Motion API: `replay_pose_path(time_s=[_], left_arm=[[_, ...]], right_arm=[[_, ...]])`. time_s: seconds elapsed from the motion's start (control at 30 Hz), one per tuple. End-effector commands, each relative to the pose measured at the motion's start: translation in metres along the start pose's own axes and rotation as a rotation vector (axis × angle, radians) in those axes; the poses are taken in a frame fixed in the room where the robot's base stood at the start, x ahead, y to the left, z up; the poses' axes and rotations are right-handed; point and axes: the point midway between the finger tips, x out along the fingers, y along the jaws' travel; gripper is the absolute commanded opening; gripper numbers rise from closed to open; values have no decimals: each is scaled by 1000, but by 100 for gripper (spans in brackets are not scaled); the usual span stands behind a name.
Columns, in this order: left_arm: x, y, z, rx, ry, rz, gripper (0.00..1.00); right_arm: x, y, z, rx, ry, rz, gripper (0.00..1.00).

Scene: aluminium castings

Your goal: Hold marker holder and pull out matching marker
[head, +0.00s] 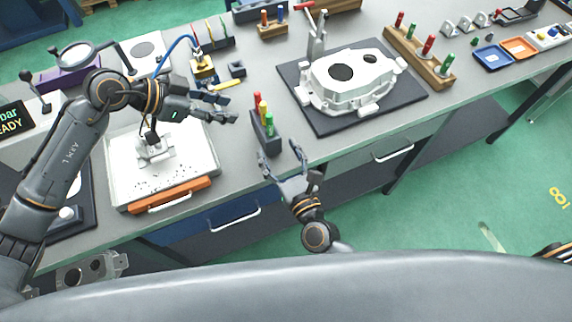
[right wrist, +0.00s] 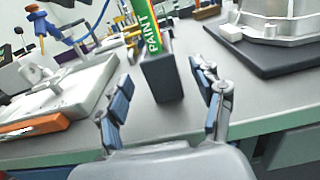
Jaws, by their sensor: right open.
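The marker holder (head: 266,141) is a dark block near the front edge of the bench. My right gripper (head: 290,163) is open and empty in front of the holder, at the bench edge. In the right wrist view the holder (right wrist: 161,78) shows beyond and between its spread fingers, apart from them, with a green marker (right wrist: 148,30) reading "PAINT". My left gripper (head: 231,108) is open and empty, left of the markers.
A white tray (head: 205,165) with an orange front lies left of the holder. A large casting (head: 350,80) sits on a dark mat (head: 322,125) to the right. Bench between holder and mat is clear.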

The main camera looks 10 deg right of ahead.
Motion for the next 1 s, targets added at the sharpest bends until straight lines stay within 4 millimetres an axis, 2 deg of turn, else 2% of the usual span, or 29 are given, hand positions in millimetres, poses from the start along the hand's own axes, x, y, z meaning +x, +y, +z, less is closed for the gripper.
replay_pose_path(time_s=[0.03,0.2,0.4,0.6,0.87,0.97,1.0], left_arm=[[0,0,0,0,0,0,38],[0,0,0,0,0,0,38],[0,0,0,0,0,0,38],[0,0,0,0,0,0,38],[0,0,0,0,0,0,38],[0,0,0,0,0,0,38],[0,0,0,0,0,0,38]], right_arm=[[12,0,1,1,-3,-1,67],[45,0,1,-2,-2,0,67],[73,0,0,-2,0,1,67],[85,0,-1,-3,2,1,67],[86,0,0,-3,1,1,67],[86,0,0,-3,1,1,51],[86,0,0,-3,1,1,43]])
